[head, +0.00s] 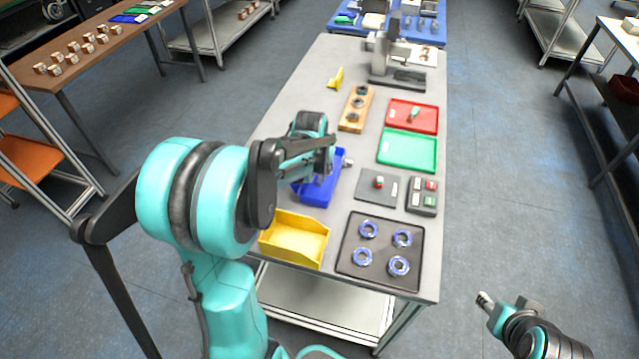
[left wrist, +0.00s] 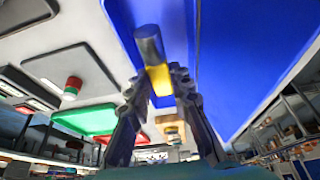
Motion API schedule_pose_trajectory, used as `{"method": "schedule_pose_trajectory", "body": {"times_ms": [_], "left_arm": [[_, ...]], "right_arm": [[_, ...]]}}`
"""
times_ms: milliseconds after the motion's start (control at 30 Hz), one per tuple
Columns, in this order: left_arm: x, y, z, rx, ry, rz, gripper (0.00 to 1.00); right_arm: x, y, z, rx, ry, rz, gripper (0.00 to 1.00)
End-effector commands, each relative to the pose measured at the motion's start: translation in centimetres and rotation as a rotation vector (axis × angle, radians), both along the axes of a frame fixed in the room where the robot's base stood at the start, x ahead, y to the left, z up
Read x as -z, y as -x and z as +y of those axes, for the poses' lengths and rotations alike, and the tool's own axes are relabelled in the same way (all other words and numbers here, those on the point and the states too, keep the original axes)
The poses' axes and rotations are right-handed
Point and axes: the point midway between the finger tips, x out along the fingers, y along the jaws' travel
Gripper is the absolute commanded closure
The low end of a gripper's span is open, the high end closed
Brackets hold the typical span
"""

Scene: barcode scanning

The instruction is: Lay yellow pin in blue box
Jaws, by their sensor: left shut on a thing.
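The blue box (head: 322,190) lies on the grey table, partly hidden by my left arm in the head view. Its blue walls also fill much of the left wrist view (left wrist: 235,60). My left gripper (left wrist: 157,82) is shut on the yellow pin (left wrist: 156,72), which has a grey cylindrical end and a yellow part between the fingers. The pin shows against the blue of the box; whether it touches the box I cannot tell. My right gripper (head: 505,303) is off the table at the lower right, and its fingers are unclear.
A yellow bin (head: 295,240) stands in front of the blue box. A black tray (head: 380,275) with several blue-rimmed rings is to its right.

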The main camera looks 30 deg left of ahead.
Motion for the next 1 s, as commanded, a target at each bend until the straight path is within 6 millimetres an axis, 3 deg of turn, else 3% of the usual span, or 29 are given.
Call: {"method": "schedule_pose_trajectory", "body": {"times_ms": [100, 267, 500, 967, 1000], "left_arm": [[0.8, 1.2, 0.3, 0.000, 0.000, 0.000, 1.00], [1.7, 1.6, 0.3, 0.000, 0.000, 0.000, 1.00], [5.0, 1.5, 0.3, 0.001, -0.001, -0.001, 1.00], [5.6, 1.5, 0.3, 0.001, 0.000, 0.000, 1.00], [5.6, 1.5, 0.3, 0.001, 0.000, 0.000, 0.75]], "right_arm": [[0.4, 0.0, 0.0, 0.000, 0.000, 0.000, 0.60], [0.7, 0.0, 0.0, 0.000, 0.000, 0.000, 0.60], [2.1, 0.0, 0.0, 0.000, 0.000, 0.000, 0.60], [2.6, 0.0, 0.0, 0.000, 0.000, 0.000, 0.60], [2.6, 0.0, 0.0, 0.000, 0.000, 0.000, 0.60]]}}
